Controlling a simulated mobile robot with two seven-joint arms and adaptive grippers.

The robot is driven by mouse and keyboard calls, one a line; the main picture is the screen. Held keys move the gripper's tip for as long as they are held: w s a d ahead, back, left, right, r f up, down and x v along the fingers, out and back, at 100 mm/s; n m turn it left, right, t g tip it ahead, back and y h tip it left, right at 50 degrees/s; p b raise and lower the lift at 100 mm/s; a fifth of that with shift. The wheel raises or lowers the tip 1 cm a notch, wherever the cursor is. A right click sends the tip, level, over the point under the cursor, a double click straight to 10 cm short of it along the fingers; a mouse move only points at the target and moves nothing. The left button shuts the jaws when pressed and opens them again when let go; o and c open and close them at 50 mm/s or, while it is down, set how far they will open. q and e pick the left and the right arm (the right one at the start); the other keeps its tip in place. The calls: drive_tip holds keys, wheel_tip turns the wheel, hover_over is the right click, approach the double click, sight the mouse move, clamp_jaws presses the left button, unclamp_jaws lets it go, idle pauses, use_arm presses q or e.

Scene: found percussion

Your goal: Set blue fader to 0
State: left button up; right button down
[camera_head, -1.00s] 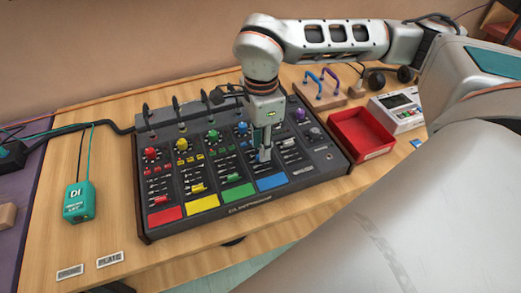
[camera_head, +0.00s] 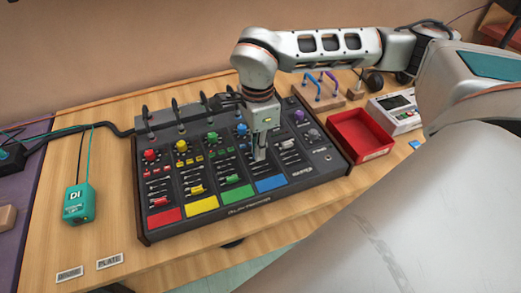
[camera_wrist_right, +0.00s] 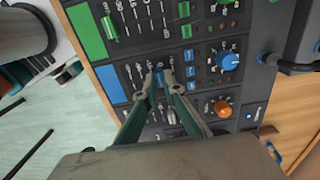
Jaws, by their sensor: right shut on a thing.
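The mixer (camera_head: 240,168) lies on the wooden table, with red, yellow, green and blue channel strips. The blue channel has a blue pad (camera_head: 271,184) at its near end and a blue knob (camera_head: 241,129) at its far side. My right gripper (camera_head: 259,158) points down onto this channel. In the right wrist view, my right gripper (camera_wrist_right: 164,74) is shut on the small blue fader (camera_wrist_right: 160,86), mostly hidden by the fingers. The blue pad (camera_wrist_right: 110,86) is left of the fingers and the blue knob (camera_wrist_right: 228,61) is right. My left gripper is not in view.
Red (camera_head: 161,201), yellow (camera_head: 197,189) and green (camera_head: 234,177) fader caps sit in the neighbouring strips. Cable plugs rise along the mixer's far edge. A red tray (camera_head: 361,134) stands right of the mixer.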

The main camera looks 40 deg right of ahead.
drive_tip(key=shift+w, duration=0.3)
drive_tip(key=c, duration=2.1)
unclamp_jaws()
drive_tip(key=shift+c, duration=0.2)
drive_tip(key=shift+r, duration=0.2)
wheel_tip(320, 180, up, 12)
drive_tip(key=shift+f, duration=0.15)
